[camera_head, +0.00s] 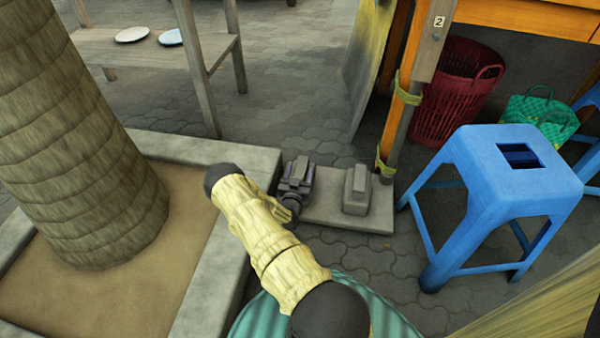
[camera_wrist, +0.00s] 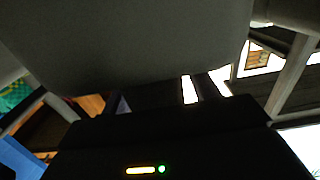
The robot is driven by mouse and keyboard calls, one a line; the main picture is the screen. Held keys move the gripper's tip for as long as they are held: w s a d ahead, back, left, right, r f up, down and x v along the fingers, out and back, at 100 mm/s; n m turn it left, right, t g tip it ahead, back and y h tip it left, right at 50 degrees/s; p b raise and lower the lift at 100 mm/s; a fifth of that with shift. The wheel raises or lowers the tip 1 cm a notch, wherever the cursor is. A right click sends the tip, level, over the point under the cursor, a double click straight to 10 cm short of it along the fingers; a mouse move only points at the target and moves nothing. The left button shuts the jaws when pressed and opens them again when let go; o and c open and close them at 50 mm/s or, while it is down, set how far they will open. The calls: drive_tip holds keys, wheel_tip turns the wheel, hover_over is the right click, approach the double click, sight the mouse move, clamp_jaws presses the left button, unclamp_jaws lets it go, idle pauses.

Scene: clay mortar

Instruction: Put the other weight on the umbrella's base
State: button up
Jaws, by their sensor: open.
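A grey stepped weight (camera_head: 357,188) stands upright on the grey slab base (camera_head: 335,217) on the paving, beside the strapped post. My gripper (camera_head: 298,172) is open at the slab's left end, left of that weight and apart from it. A grey blocky shape shows between and behind the jaws; I cannot tell for sure whether it is the other weight. In the wrist view, a large smooth grey surface (camera_wrist: 130,45) fills the top, very close, above the dark gripper body; its identity is unclear. My arm hides the slab's left edge.
A blue stool (camera_head: 515,185) stands right of the slab. A wooden post (camera_head: 402,110) with yellow straps rises behind it. A concrete planter edge (camera_head: 215,270) with a thick trunk (camera_head: 75,140) lies left. Red (camera_head: 455,95) and green (camera_head: 540,118) baskets stand at the back right.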

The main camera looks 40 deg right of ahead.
drive_tip(key=p+v, duration=0.5)
drive_tip(key=v, duration=0.6)
drive_tip(key=shift+s+a, duration=0.25)
drive_tip(key=shift+s, duration=0.05)
drive_tip(key=shift+w, duration=0.1)
